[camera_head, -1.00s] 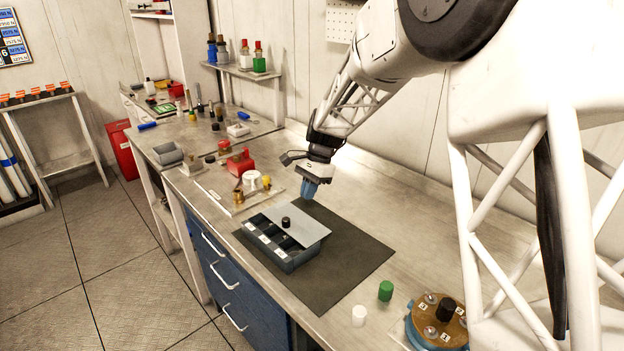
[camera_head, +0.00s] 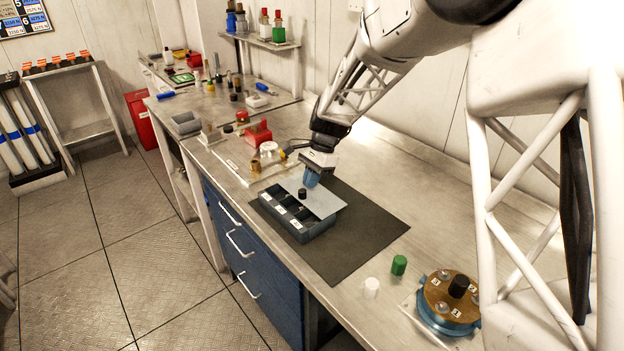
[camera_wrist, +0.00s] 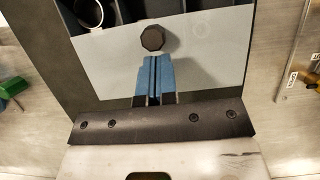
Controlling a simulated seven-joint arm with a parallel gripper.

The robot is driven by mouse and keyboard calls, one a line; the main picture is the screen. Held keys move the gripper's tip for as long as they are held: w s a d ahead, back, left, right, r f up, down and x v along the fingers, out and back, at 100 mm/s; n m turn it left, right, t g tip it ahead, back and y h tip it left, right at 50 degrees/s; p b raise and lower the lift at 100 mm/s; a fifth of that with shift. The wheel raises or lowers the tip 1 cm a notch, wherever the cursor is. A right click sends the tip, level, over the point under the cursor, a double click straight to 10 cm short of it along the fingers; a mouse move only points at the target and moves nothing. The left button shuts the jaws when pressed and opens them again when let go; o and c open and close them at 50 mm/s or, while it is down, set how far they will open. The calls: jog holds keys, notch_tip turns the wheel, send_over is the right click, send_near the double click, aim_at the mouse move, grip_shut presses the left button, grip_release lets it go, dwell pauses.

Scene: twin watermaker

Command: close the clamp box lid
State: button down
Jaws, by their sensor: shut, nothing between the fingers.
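The clamp box (camera_head: 297,216) is a dark blue-grey tray with several labelled compartments on the dark mat. Its flat pale grey lid (camera_head: 322,201) covers the back part, and the front compartments show open. A black knob (camera_head: 302,193) stands on the lid; in the wrist view the knob (camera_wrist: 153,38) is just ahead of my fingertips. My gripper (camera_head: 311,180) has blue fingers and is over the lid, behind the knob. In the wrist view my gripper (camera_wrist: 155,62) is shut and empty. I cannot tell whether the fingers touch the knob.
The dark mat (camera_head: 365,238) has free room right of the box. A white cap (camera_head: 371,287), a green cap (camera_head: 399,265) and a round brass-topped fixture (camera_head: 448,298) stand at the front right. A red block (camera_head: 258,133) and small parts stand behind and left.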

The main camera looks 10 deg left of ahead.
aim_at(302, 190)
jog(key=shift+s+a, duration=1.9)
jog(key=shift+w+d, duration=1.55)
jog(key=v, duration=1)
jog(key=shift+s+a, duration=0.15)
jog(key=shift+r, duration=0.1)
